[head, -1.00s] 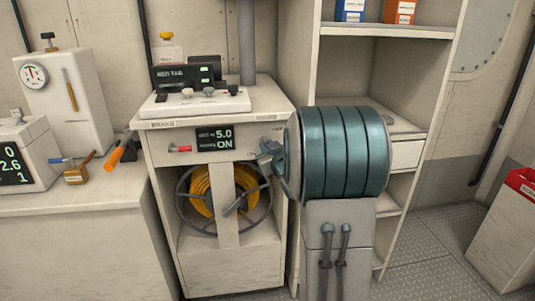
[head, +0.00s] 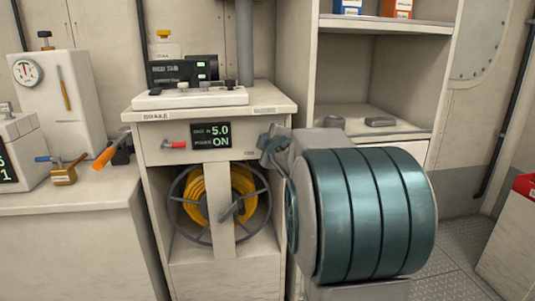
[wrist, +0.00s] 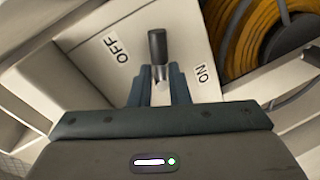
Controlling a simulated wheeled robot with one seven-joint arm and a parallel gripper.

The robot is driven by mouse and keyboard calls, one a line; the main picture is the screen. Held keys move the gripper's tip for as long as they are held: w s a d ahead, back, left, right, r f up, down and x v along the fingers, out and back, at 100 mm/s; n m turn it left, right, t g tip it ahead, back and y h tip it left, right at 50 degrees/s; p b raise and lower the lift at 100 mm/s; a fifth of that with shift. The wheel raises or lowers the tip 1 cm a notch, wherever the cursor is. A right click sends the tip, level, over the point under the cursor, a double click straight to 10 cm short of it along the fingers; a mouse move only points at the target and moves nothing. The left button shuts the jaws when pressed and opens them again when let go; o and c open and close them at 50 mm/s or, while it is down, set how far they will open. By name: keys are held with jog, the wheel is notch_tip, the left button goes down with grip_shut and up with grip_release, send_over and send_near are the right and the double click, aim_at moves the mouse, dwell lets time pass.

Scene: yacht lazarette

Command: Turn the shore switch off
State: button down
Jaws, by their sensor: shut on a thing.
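The shore switch shows in the wrist view as a dark-tipped metal lever (wrist: 158,46) on a pale panel. An OFF label (wrist: 116,49) is at its left and an ON label (wrist: 202,74) at its lower right. My gripper (wrist: 160,88) is shut on the lever, a finger at each side, with the tip standing out beyond them. In the head view my gripper (head: 268,143) is at the right end of the cabinet's front panel and hides the switch. The cabinet display (head: 212,136) reads 5.0 and ON.
A yellow hose reel (head: 190,205) sits in the cabinet below the panel. A small red handle (head: 175,145) is left of the display. Shelves (head: 370,110) rise behind my arm.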

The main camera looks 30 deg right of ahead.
jog(key=shift+a+n+g+h+b, duration=0.1)
jog(key=shift+n+g+h+b, duration=0.25)
jog(key=shift+n+b, duration=1.5)
jog(key=c, duration=1.5)
grip_release()
jog(key=shift+r, duration=0.1)
jog(key=shift+p+v, duration=0.65)
jog(key=shift+v, duration=6.2)
jog(key=shift+a, duration=0.1)
